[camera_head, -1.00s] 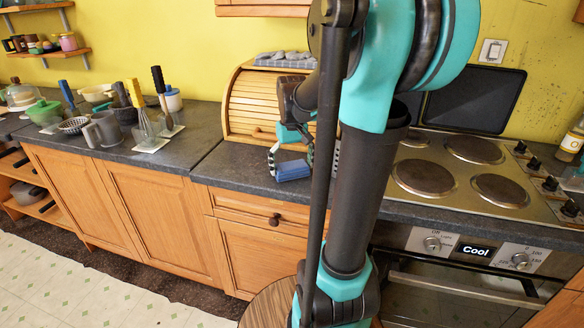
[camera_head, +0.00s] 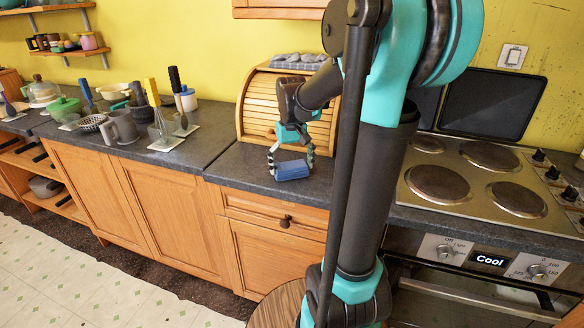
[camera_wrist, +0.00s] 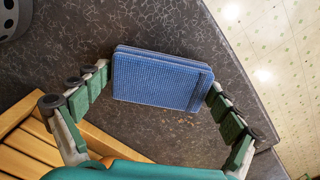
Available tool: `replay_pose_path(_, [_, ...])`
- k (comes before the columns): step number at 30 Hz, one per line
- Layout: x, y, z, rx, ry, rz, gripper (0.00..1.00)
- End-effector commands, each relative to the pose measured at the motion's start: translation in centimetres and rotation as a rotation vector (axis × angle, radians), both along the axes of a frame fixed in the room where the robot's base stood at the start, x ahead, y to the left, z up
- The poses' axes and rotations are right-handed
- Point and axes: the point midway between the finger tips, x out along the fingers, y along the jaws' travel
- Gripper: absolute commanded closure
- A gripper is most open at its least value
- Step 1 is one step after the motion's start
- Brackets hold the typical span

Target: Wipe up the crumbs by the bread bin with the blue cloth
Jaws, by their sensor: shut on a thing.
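The blue cloth (camera_head: 292,171) is a folded, flat pad with a ribbed surface. My gripper (camera_head: 290,160) is shut on it, with fingers at its two sides, low over the dark counter in front of the bread bin. In the wrist view the cloth (camera_wrist: 160,80) sits between the fingertips (camera_wrist: 155,88); I cannot tell whether it touches the counter. The wooden roll-top bread bin (camera_head: 260,103) stands behind the gripper; its slats (camera_wrist: 25,150) show at the lower left in the wrist view.
The hob (camera_head: 470,178) is to the right, beyond my arm. Mugs and utensils, including a grey mug (camera_head: 120,127), stand on the counter at left. A grey round object (camera_wrist: 12,18) is at the wrist view's top left. The counter's front edge (camera_wrist: 235,75) is close to the cloth.

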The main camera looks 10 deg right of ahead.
Motion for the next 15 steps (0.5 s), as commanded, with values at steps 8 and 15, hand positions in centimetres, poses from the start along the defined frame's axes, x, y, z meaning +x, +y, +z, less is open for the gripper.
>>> replay_pose_path(8, [0.7, 1.0, 0.0, 0.000, 0.000, 0.002, 0.29])
replay_pose_path(15, [1.8, 2.7, 0.0, 0.000, 0.000, 0.002, 0.29])
